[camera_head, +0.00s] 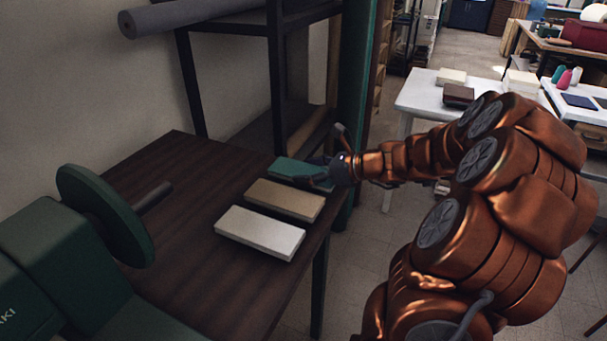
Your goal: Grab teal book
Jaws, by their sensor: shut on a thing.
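The teal book (291,168) lies at the far right corner of the dark wooden table (180,210). It is the farthest of a row of three books. My gripper (325,176) reaches in from the right and is shut on the right end of the teal book. The fingers partly hide that end of the book. The book looks level and at or very near the table top; I cannot tell whether it is lifted.
A tan book (285,199) and a white book (260,232) lie nearer on the same table. A green machine with a round wheel (105,215) stands at the left. A dark shelf frame (278,75) stands behind. A white table (425,92) is beyond my arm.

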